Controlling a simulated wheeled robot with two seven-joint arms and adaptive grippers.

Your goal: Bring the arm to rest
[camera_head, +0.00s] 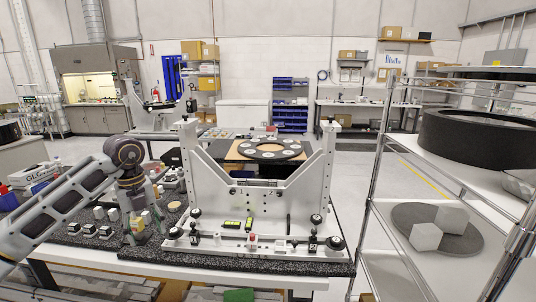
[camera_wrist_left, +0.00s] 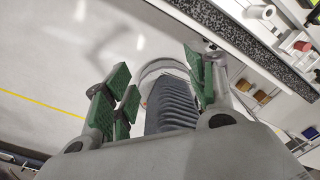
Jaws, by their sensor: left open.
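My left arm (camera_head: 75,203) comes in from the left, bends at a raised joint, and drops toward the table's left part. My left gripper (camera_head: 140,224) points down there, in front of the small items on the speckled table top; whether it touches anything is hard to tell. In the left wrist view the gripper (camera_wrist_left: 158,72) is open, with green-padded fingers spread apart and nothing held between them. A dark ribbed part (camera_wrist_left: 170,106) shows behind the gap. My right arm and gripper are not in view.
The white mirror fixture (camera_head: 262,205) stands on the speckled table (camera_head: 330,268), right of my left gripper. Small blocks and jars (camera_head: 105,213) crowd the table's left part. A wire-frame shelf rack (camera_head: 378,165) stands at the right. Floor (camera_head: 345,170) is open behind.

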